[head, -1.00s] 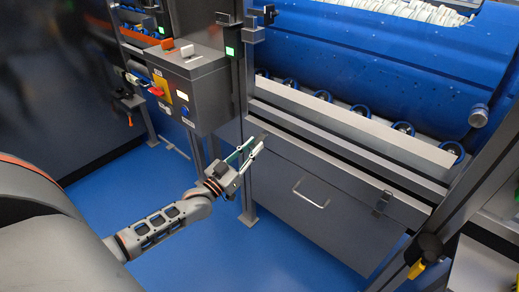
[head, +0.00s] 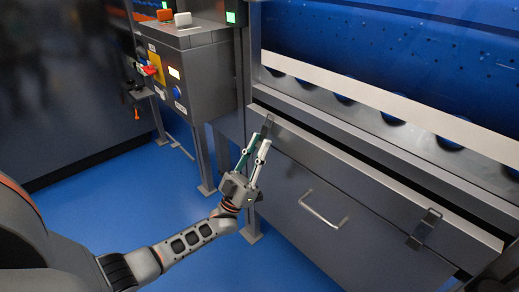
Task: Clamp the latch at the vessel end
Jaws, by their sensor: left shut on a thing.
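A small dark metal latch (head: 268,124) sits at the left end of the upper front edge of the grey cabinet (head: 290,215). My left gripper (head: 260,146) reaches up to it from below, its fingers close together and shut on the latch. The fingertips partly hide the latch, so I cannot tell whether it is clamped. A second latch (head: 424,228) of similar look sits toward the right end of the same front, clear of the gripper. The blue vessel (head: 420,45) lies behind and above the cabinet. My right gripper is not in view.
A bar handle (head: 322,209) sticks out of the cabinet front between the latches. A grey control box (head: 193,75) with a red switch and lit buttons stands at upper left, on posts. The blue floor (head: 120,210) is clear at left.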

